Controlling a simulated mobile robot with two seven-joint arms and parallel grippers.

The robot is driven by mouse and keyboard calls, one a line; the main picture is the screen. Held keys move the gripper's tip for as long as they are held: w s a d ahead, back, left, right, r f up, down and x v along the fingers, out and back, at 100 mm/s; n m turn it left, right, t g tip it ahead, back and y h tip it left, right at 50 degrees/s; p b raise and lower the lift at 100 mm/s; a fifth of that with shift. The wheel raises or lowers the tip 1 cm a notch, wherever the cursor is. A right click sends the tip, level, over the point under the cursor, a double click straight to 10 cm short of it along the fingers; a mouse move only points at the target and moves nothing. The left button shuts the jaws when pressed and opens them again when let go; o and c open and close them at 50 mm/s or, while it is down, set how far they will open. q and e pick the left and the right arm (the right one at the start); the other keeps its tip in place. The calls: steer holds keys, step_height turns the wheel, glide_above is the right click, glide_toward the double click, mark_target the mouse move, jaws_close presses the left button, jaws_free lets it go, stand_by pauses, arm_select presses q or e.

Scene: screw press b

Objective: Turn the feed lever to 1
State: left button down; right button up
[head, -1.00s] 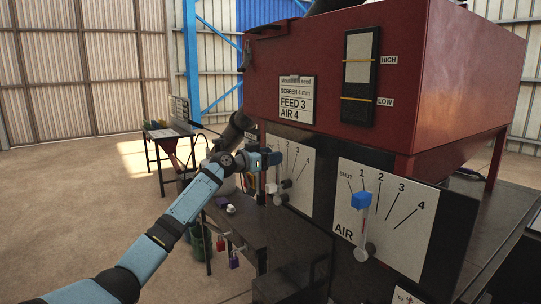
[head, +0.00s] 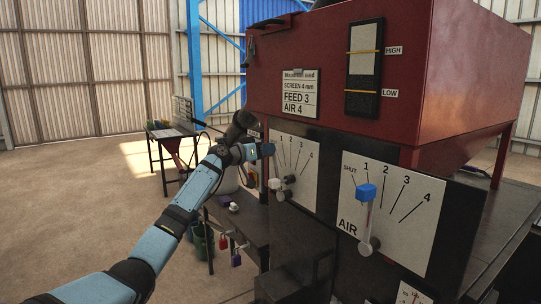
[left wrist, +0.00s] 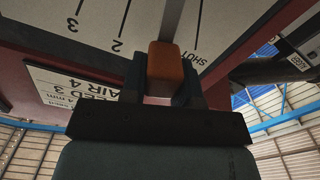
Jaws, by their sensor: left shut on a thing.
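The feed lever's orange knob (left wrist: 165,68) sits between the fingers of my left gripper (left wrist: 162,85), which is shut on it. The lever's grey bar (left wrist: 172,18) runs up from the knob in the left wrist view. It lies between the SHUT line and the 2 line, where mark 1 would be; the 1 label is hidden. In the head view my left gripper (head: 268,150) is at the upper left of the feed dial plate (head: 307,185), and the knob cannot be seen there. My right gripper is out of view.
The air dial plate (head: 410,215) with its blue-knobbed lever (head: 366,193) stands to the right, the lever near 1. A card (head: 299,93) above reads FEED 3, AIR 4. A dark bench (head: 240,222) with padlocks stands below my arm.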

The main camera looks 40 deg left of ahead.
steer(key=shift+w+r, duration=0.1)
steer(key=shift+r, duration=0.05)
arm_select(q)
steer(key=c, duration=0.9)
jaws_free()
steer(key=shift+o, duration=0.2)
steer(key=shift+s, duration=0.1)
steer(key=shift+s+a+f, duration=0.1)
steer(key=shift+s+a, duration=0.1)
steer(key=shift+s, duration=0.15)
steer(key=b+v, duration=0.2)
steer(key=v, duration=1.1)
steer(key=shift+b, duration=0.3)
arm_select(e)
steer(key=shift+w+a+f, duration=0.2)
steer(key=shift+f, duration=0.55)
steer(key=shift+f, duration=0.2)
arm_select(q)
steer(key=shift+w, duration=0.1)
